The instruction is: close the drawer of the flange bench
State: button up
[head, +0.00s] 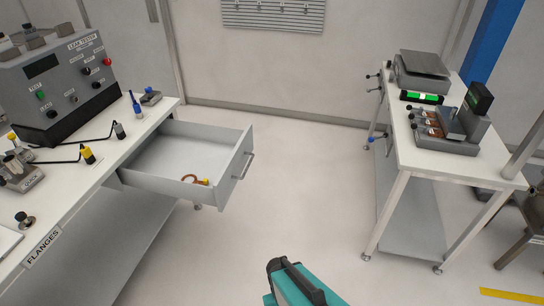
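The flange bench (74,205) runs along the left side, with a "FLANGES" label on its front edge. Its grey drawer (228,186) is pulled well out to the right from under the top. The drawer front carries a bar handle (248,164) facing right. A copper-coloured ring with a small yellow part (195,180) lies in the drawer by its near wall. A teal and black part of my own body shows at the bottom centre. My gripper's fingers cannot be seen.
A leak tester (58,80) and small fittings stand on the bench. A second table (405,150) with a scale (420,68) and a grey device (450,132) stands at the right. The floor (300,180) between them is clear. A slatted panel (272,14) hangs on the back wall.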

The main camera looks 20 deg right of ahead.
aim_at(175, 148)
jog(key=u, duration=0.2)
jog(key=i, duration=1)
jog(key=z, duration=0.4)
jog(key=k, duration=0.5)
jog(key=u, duration=0.5)
